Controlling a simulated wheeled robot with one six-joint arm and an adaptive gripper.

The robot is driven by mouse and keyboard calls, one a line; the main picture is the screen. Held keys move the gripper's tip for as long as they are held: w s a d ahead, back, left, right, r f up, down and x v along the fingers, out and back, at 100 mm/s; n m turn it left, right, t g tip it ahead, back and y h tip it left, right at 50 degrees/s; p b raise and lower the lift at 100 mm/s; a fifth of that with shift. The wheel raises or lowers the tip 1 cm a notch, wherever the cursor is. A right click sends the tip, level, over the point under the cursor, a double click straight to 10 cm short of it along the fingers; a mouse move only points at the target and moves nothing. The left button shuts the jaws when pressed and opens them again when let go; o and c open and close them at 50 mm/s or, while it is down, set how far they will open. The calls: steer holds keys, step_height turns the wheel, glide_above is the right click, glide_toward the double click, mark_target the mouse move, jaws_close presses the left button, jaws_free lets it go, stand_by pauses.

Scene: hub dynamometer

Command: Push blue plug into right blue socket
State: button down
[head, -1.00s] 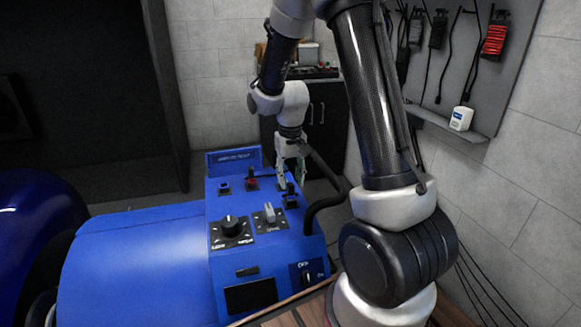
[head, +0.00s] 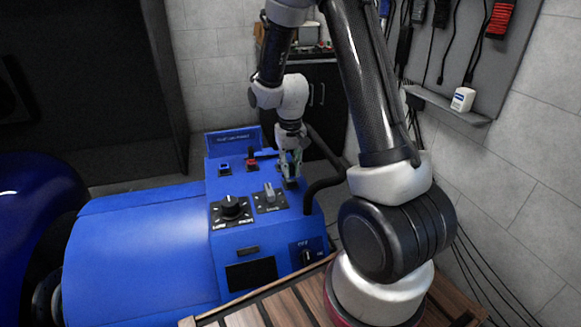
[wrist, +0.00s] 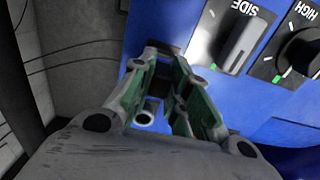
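My gripper (head: 290,174) points down at the right back part of the blue console (head: 222,210). In the wrist view its two green-padded fingers (wrist: 165,58) stand apart with a gap between them. A dark block (wrist: 171,48) on the panel shows by the fingertips, and I cannot tell if they touch it. A small pale-ringed cylinder (wrist: 145,117) shows between the fingers. A blue-topped socket or plug (head: 224,166) is at the back left of the console, with a red one (head: 252,162) beside it. No blue plug can be made out at the fingers, which hide that spot.
A lever switch (head: 269,192) and a black knob (head: 230,206) stand in front of the gripper; they also show in the wrist view. A thick black hose (head: 318,187) curves close by on the right. A dark screen (head: 251,273) is on the console's front.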

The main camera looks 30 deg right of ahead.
steer(key=shift+r, duration=2.1)
